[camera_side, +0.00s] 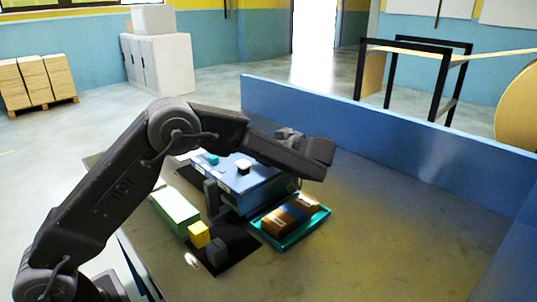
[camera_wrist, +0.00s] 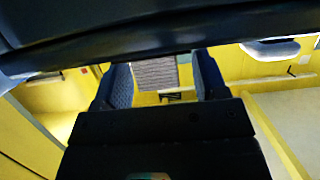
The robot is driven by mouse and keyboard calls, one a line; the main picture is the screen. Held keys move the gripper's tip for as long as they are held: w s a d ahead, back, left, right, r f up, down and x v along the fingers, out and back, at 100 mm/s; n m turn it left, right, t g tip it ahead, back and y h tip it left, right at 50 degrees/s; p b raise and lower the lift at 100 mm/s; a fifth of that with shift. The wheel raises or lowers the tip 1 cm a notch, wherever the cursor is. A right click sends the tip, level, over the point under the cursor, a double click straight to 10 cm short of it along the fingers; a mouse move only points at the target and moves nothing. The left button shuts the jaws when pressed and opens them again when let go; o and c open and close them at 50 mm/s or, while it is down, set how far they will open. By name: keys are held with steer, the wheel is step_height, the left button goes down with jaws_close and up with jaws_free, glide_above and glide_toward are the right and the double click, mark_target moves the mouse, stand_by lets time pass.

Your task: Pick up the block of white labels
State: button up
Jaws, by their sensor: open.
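A small white block (camera_side: 243,167), which looks like the block of white labels, sits on top of the blue box (camera_side: 250,187) in the side view. My gripper (camera_wrist: 163,78) is open in the wrist view, its two dark fingers wide apart. Only a distant grey ribbed panel and yellow surfaces show between them, with no object held. In the side view my dark wrist end is above and to the right of the white block, apart from it. The fingers cannot be made out there. The white block is not recognisable in the wrist view.
A teal block (camera_side: 212,160) is also on the blue box. A teal tray (camera_side: 296,233) with brown boxes stands in front right. A green-and-white box (camera_side: 175,209), yellow block (camera_side: 199,235) and dark grey block (camera_side: 217,251) are front left. Blue walls (camera_side: 390,142) edge the table; its right side is clear.

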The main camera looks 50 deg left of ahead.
steer(key=shift+x, duration=1.1)
steer(key=shift+c, duration=0.5)
steer(key=c, duration=0.9)
